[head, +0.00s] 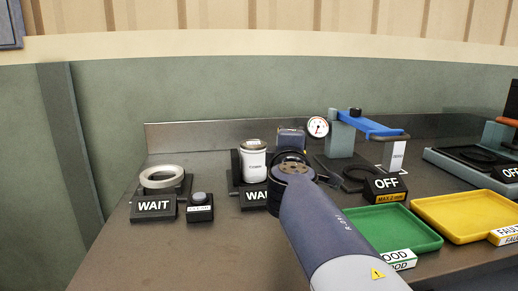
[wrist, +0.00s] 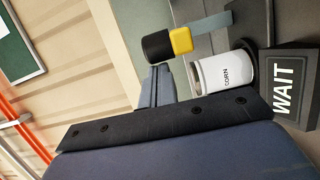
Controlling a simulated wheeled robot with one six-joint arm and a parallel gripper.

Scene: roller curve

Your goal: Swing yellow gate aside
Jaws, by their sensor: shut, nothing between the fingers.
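In the wrist view a block with a yellow part (wrist: 180,40) and a black part sits at the end of a grey bar (wrist: 212,22), beside the white can; this looks like the gate. In the head view I cannot make out the yellow gate; my arm may hide it. My gripper (wrist: 155,86) is shut and empty, its fingertips close to the block and the can, with a small gap showing to the block.
The white can (head: 254,163) stands in a black holder with a WAIT sign (wrist: 284,88). A pale ring (head: 161,177) lies left on another WAIT stand. A blue-armed press with a dial (head: 317,126), a green tray (head: 437,244) and a yellow tray (head: 462,232) stand right.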

